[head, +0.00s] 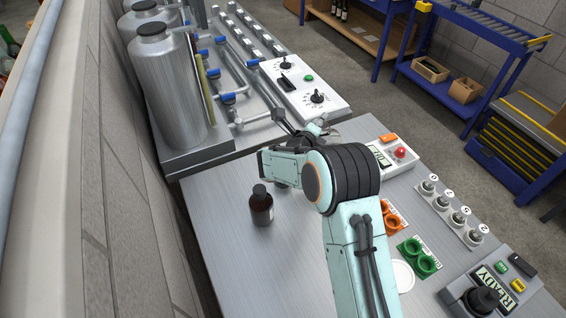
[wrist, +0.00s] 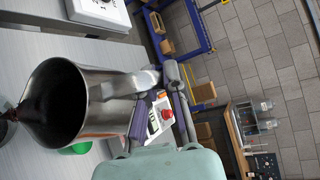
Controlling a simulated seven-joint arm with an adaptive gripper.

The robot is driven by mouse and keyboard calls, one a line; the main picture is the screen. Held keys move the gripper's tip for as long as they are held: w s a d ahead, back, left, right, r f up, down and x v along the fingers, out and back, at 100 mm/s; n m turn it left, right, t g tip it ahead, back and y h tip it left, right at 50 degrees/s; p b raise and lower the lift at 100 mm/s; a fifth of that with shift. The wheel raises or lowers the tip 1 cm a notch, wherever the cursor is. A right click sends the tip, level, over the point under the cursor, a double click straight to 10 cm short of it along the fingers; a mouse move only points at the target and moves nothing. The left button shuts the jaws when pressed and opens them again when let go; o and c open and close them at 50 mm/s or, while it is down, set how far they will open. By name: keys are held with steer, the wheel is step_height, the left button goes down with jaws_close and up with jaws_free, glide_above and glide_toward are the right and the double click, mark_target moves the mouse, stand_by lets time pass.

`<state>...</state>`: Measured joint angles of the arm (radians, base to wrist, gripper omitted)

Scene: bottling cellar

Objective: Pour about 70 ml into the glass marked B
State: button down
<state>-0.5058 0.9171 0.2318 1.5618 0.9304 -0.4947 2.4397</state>
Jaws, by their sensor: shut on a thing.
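A steel jug (wrist: 112,100) fills the left of the wrist view, tipped over with its mouth toward the left. Dark red liquid (wrist: 33,108) shows at its lip. My gripper (wrist: 158,95) is shut on the jug's handle. Part of a glass (wrist: 6,128) shows at the left edge, close to the lip. Its mark and its fill level cannot be read, and I cannot tell whether liquid is falling into it. In the head view my arm hides most of the jug and the glass.
A brown bottle (head: 261,206) stands on the steel table (head: 225,245), left of my arm. A panel with a red button (head: 400,153), orange rings (head: 393,222), green rings (head: 417,256) and a READY device (head: 490,290) lie to the right. Steel tanks (head: 168,85) stand behind.

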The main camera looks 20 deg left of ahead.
mark_target(330, 130)
steer(key=shift+s+a+r, duration=0.1)
steer(key=shift+a+r, duration=0.05)
steer(key=shift+a, duration=0.05)
stand_by(0.3)
steer(key=w+d+m, duration=0.1)
steer(key=d+f+g, duration=0.1)
steer(key=shift+w+d+m+g+y, duration=0.3)
steer(key=shift+w+d+m+y, duration=0.1)
steer(key=shift+f+y, duration=0.2)
steer(key=shift+y, duration=0.1)
steer(key=shift+w+d+f+m+g+y, duration=0.1)
steer(key=shift+w+d+m+g+y, duration=0.4)
steer(key=shift+g, duration=0.3)
steer(key=shift+s+a, duration=0.1)
stand_by(0.6)
